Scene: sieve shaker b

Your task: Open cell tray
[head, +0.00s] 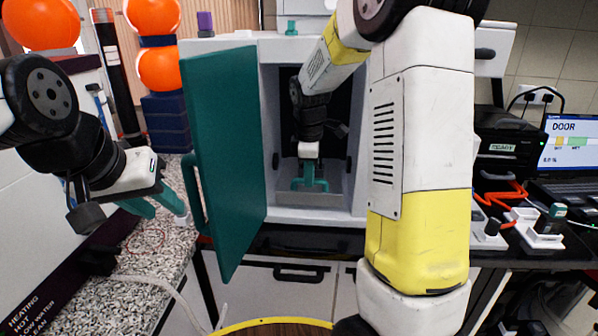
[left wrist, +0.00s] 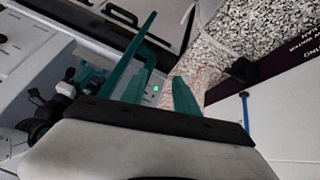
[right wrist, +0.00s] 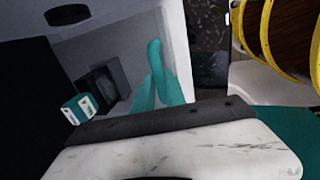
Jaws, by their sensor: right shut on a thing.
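A white cabinet (head: 222,43) stands in the middle of the head view. Its teal door (head: 235,150) is swung open to the left. The grey cell tray (head: 335,200) appears low inside the open chamber. My right arm reaches into the chamber, and the right gripper (head: 309,184) points down at the tray's front. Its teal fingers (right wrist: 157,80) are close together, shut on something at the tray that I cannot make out. My left gripper (head: 160,206) is open, its fingers apart (left wrist: 152,92), left of the door's handle (head: 193,192). It appears empty.
A speckled worktop (head: 125,265) lies at the left below my left gripper. A laptop (head: 570,150) showing "DOOR" and a black device (head: 507,135) stand at the right. The open door stands between my two grippers.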

